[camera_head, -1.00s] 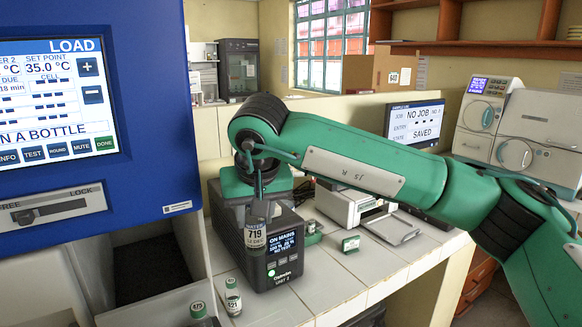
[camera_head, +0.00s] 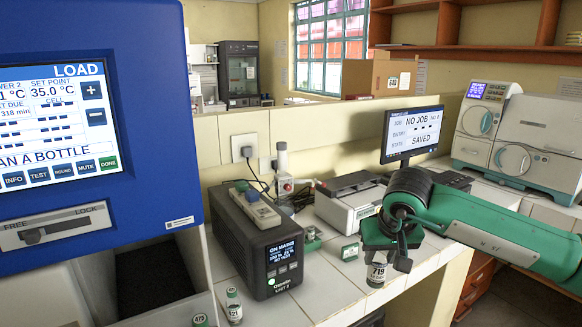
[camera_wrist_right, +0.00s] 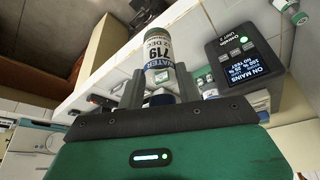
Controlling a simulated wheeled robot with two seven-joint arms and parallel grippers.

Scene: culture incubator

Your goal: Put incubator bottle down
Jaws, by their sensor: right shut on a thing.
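The bottle marked 719 (camera_head: 377,272) has a white label and hangs upright below my right gripper (camera_head: 388,250), near the counter's front edge. I cannot tell whether its base touches the counter. In the right wrist view the bottle (camera_wrist_right: 160,52) shows between the two fingers of my right gripper (camera_wrist_right: 160,88), which is shut on it. The blue incubator (camera_head: 155,120) stands at left, its screen reading LOAD. My left gripper is not in view.
Two small bottles, one marked 421 (camera_head: 233,306) and one 475 (camera_head: 199,320), stand at the front left. A dark power unit (camera_head: 240,230) sits behind them. White tiled counter (camera_head: 325,290) lies bare between.

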